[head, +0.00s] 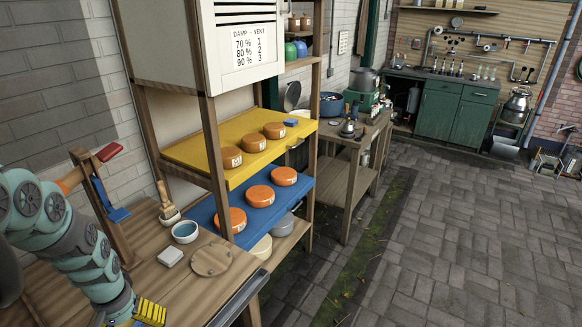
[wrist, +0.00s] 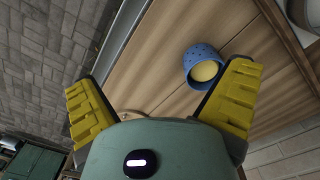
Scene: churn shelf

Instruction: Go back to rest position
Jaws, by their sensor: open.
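My gripper (head: 140,314) is at the bottom left of the head view, low over the near end of the wooden bench (head: 215,292). Its yellow fingers are spread in the wrist view (wrist: 160,100), with nothing between the tips. A blue bowl (wrist: 190,72) with pale yellow contents stands on the bench beyond the right finger, apart from it as far as I can tell.
A white block (head: 170,257), a round wooden board (head: 211,259), a brush (head: 168,212) and a wooden stand (head: 102,196) are on the bench. Orange-brown cheeses fill part of the yellow shelf (head: 192,150) and blue shelf (head: 290,197). The paving (head: 450,230) at right is clear.

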